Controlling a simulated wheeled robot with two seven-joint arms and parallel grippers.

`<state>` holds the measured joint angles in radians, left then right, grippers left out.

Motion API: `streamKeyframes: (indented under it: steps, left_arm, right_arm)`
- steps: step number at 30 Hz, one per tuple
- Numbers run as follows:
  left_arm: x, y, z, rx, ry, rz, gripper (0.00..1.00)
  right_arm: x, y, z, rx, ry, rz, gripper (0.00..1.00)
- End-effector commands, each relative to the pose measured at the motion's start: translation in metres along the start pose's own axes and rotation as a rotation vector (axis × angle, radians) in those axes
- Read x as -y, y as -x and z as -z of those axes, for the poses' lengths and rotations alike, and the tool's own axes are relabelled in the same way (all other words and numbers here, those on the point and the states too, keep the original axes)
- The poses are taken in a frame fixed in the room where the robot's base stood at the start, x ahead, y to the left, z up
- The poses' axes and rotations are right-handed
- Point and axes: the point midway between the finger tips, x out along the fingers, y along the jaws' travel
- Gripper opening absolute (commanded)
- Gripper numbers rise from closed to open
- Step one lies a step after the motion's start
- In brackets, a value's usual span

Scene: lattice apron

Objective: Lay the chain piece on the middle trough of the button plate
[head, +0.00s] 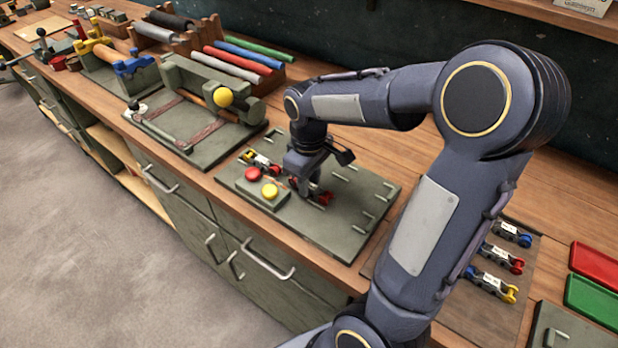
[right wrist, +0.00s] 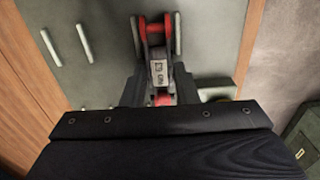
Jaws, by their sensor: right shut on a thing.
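The button plate (head: 335,228) is a grey-green board on the bench, with a raised block carrying a red button (head: 253,174) and a yellow button (head: 270,191). My right gripper (head: 308,186) is low over the plate, beside this block, shut on a chain piece with red ends (head: 325,198). In the right wrist view the chain piece (right wrist: 158,68) has a white label and lies in line between two metal rails (right wrist: 178,35). I cannot tell whether it touches the plate. The gripper hides much of it in the head view. My left gripper is not in view.
Another chain piece (head: 262,161) lies at the plate's far left. Free rails (head: 377,199) stand to the right. Several chain pieces (head: 503,259) lie on a dark board at right, near red (head: 597,268) and green (head: 592,302) trays.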

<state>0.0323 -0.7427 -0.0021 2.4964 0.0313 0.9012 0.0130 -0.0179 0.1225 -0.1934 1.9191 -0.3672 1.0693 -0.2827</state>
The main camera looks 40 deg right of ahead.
Motion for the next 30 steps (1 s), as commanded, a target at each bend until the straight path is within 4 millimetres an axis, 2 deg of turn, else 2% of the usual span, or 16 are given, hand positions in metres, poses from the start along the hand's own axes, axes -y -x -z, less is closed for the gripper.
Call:
streamKeyframes:
  steps: [5, 6, 11, 21, 30]
  left_arm:
    - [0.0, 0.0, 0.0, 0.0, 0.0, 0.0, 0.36]
    - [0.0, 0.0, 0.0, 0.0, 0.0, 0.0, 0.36]
    - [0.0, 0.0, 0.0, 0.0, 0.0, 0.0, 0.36]
    - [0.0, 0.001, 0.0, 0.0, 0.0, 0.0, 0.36]
    - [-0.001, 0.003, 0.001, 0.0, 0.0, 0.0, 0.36]
  right_arm:
    - [0.0, 0.001, 0.0, 0.0, 0.0, 0.0, 0.0]
    - [0.0, 0.001, 0.0, 0.0, 0.0, 0.0, 0.31]
    - [0.0, 0.001, 0.0, 0.0, 0.0, 0.0, 0.52]
    - [0.0, 0.005, 0.0, -0.001, 0.0, 0.0, 0.52]
    - [0.0, 0.053, 0.001, -0.005, 0.0, -0.001, 0.52]
